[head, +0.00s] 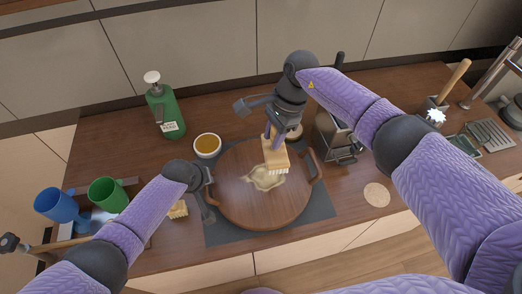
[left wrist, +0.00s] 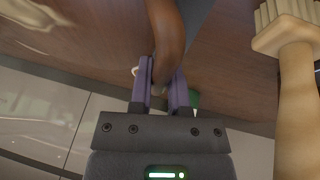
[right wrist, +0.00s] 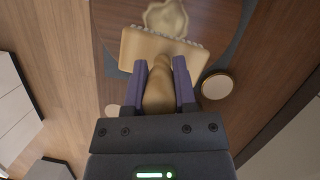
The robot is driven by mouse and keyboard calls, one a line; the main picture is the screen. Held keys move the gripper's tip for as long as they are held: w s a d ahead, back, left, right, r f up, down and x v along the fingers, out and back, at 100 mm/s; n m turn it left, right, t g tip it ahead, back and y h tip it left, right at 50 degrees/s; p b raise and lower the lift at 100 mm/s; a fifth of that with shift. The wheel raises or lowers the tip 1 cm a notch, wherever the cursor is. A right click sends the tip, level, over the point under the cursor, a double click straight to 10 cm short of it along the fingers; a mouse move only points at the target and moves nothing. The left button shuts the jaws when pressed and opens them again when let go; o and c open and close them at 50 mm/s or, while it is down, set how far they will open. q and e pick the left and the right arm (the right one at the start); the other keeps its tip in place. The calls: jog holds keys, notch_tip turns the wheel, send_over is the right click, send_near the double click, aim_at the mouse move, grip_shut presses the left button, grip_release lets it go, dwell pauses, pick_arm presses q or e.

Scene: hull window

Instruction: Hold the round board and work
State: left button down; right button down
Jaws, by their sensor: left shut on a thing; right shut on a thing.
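The round wooden board (head: 250,205) lies on a dark mat, with a handle on each side and a pale smeared patch (head: 265,178) near its middle. My left gripper (head: 206,196) is shut on the board's left handle, which shows between the fingers (left wrist: 163,85) in the left wrist view. My right gripper (head: 272,135) is shut on the handle of a wooden brush (head: 275,158). The brush is over the pale patch, bristles down; I cannot tell if they touch. The right wrist view shows the brush block (right wrist: 150,48) beyond the fingers.
A bowl of amber liquid (head: 207,145) and a green pump bottle (head: 164,110) stand behind the board. Blue (head: 58,206) and green (head: 107,194) cups sit at the left. A metal holder (head: 335,138) stands at the back right. A round pale disc (head: 376,194) lies right.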

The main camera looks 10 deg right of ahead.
aim_at(285, 153)
jog(key=shift+n, duration=0.6)
jog(key=d+f, duration=0.3)
notch_tip(285, 153, down, 3)
jog(key=shift+f, duration=0.45)
jog(key=shift+r, duration=0.2)
jog(key=shift+f, duration=0.5)
dwell(1.5)
jog(key=shift+r, duration=1.1)
